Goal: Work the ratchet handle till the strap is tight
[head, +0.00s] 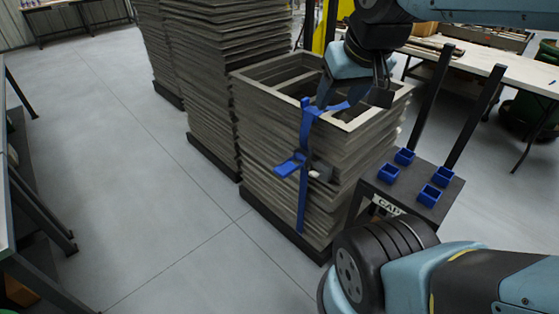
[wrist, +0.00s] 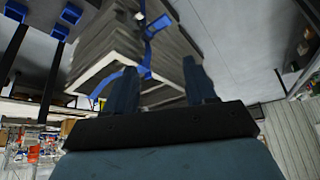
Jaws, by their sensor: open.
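A stack of grey frames (head: 300,208) stands on a dark skid, with a blue strap (head: 304,130) over its top and down its near side. A blue ratchet handle (head: 290,165) sticks out to the left from the strap, partway down. A grey ratchet body (head: 321,172) sits beside it. My gripper (head: 352,95) is open and empty above the top of the stack, higher than the handle and to its right. In the wrist view, the strap (wrist: 128,78) and the handle (wrist: 158,25) show beyond the open fingers. Strap tension cannot be told.
Taller stacks (head: 205,75) stand close behind to the left. A dark stand (head: 448,190) with several small blue trays and two uprights is to the right. A workbench (head: 480,65) is behind it. The floor left of the stack (head: 130,170) is clear.

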